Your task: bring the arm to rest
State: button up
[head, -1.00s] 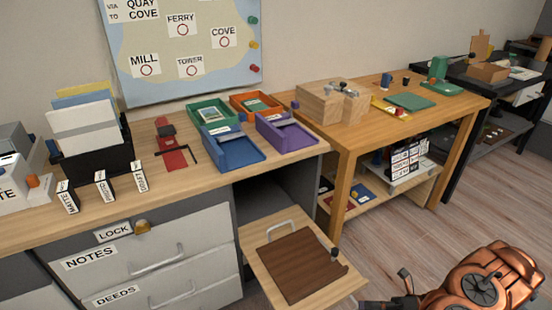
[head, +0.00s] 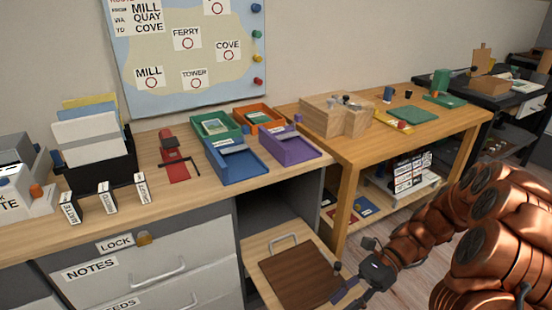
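My copper-coloured arm (head: 480,220) reaches in from the lower right of the head view. My gripper (head: 352,298) is at its lower left end, beside the right edge of the pulled-out wooden board (head: 250,262) with a brown panel (head: 300,275) on it. The gripper is small and dark here and partly cut by the picture's bottom edge. I cannot tell whether its fingers are open or shut, and I see nothing clearly held in it.
The desk (head: 95,222) carries a blue tray (head: 235,165), a purple tray (head: 290,148), a green tray (head: 212,120) and an orange tray (head: 262,115). A wooden workbench (head: 370,145) stands right, behind my arm. Drawers (head: 150,280) are below the desk.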

jog(key=s+d+r+n+t+h, duration=0.1)
jog(key=s+r+n+t+h, duration=0.1)
jog(key=s+r+n+h, duration=0.35)
jog(key=s+d+r+n+t+h, duration=0.25)
jog(key=s+n+h, duration=0.45)
jog(key=s+n, duration=0.35)
notch_tip(320, 180, up, 27)
jog(key=s+p, duration=0.1)
jog(key=p, duration=2.4)
jog(key=shift+a+r+m+t, duration=0.15)
jog(key=shift+a+m+t, duration=0.15)
jog(key=shift+a+t, duration=0.15)
jog(key=shift+s+a+y, duration=0.1)
jog(key=shift+y, duration=0.15)
